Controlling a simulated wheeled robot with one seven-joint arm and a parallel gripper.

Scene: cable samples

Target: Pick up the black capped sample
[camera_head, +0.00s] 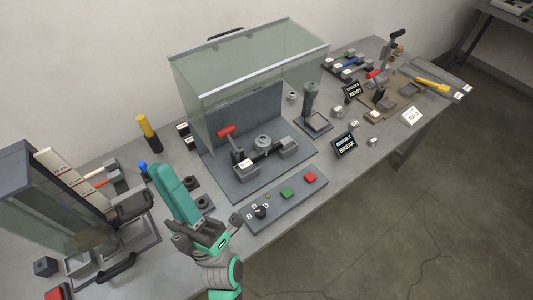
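Several cable samples are in view, and I cannot tell for sure which is the black capped one. A dark sample with grey block ends (262,155) lies across the fixture on the grey base plate (236,190). More samples, white and orange with dark ends (101,181), lie at the left. Others, some blue, lie on a rack (349,64) at the back right. My green and grey arm (222,268) reaches up from the bottom over the table's front edge, left of the fixture. I cannot make out its fingertips or whether they hold anything.
A button panel (287,203) lies in front. A glass-sided cabinet (40,215) stands at the left. Signs reading READY (353,91) and BREAK (345,145) stand to the right.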

